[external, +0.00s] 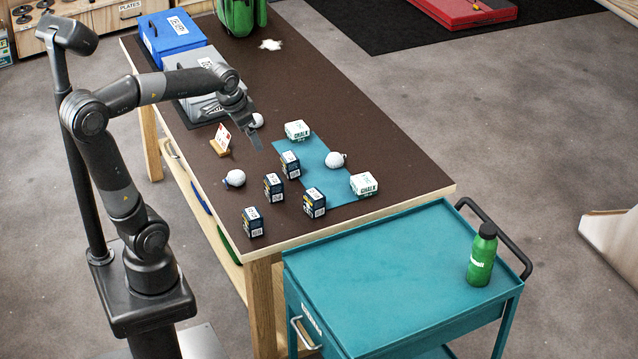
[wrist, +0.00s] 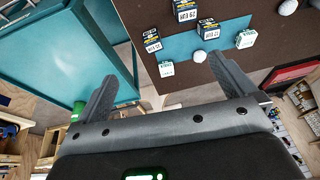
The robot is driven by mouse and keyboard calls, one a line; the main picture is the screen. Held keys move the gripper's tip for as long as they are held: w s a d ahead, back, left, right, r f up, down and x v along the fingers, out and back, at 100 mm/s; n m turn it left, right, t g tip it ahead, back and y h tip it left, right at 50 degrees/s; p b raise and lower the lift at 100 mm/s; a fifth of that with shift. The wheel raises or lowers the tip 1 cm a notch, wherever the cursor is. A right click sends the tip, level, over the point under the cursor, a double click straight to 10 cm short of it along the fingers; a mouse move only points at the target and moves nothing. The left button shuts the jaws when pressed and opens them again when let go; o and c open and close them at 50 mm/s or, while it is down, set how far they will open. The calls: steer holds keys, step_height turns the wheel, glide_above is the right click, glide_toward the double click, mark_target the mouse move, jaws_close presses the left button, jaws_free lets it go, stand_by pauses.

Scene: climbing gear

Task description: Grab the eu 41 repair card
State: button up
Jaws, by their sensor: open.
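A small white card with red marks (external: 223,135) stands upright in a wooden holder (external: 219,149) near the table's left edge in the external view. Its print is too small to read, so I cannot confirm that it says EU 41. My gripper (external: 256,140) is above the table, to the right of the card and apart from it. In the wrist view my gripper (wrist: 170,88) has its fingers spread wide with nothing between them. The card cannot be made out in the wrist view.
Several dark boxes (external: 273,187), white chalk blocks (external: 364,184) and white balls (external: 335,159) sit on the brown table (external: 370,120), some on a blue mat (external: 318,180). A grey case (external: 190,77) and blue case (external: 172,38) stand behind. A teal cart (external: 390,270) holds a green bottle (external: 481,257).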

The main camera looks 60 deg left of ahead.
steer(key=w+a+f+g, duration=0.1)
steer(key=w+a, duration=0.3)
steer(key=a, duration=0.2)
steer(key=w+a+f, duration=0.2)
steer(key=w+a, duration=0.1)
steer(key=a, duration=0.3)
steer(key=g+h, duration=0.1)
steer(key=g, duration=0.2)
glide_above(225, 145)
step_height(225, 145, down, 18)
steer(key=f, duration=0.2)
steer(key=a+f, duration=0.1)
steer(key=f, duration=0.1)
steer(key=shift+w+f, duration=0.2)
steer(key=shift+s+d+f, duration=0.15)
steer(key=shift+d+f, duration=0.05)
steer(key=shift+f, duration=1.3)
steer(key=shift+s+d+f, duration=0.1)
steer(key=shift+d+f, duration=0.05)
steer(key=shift+f, duration=1.35)
steer(key=shift+c, duration=0.2)
steer(key=c, duration=0.9)
steer(key=shift+o, duration=0.2)
steer(key=shift+r, duration=0.1)
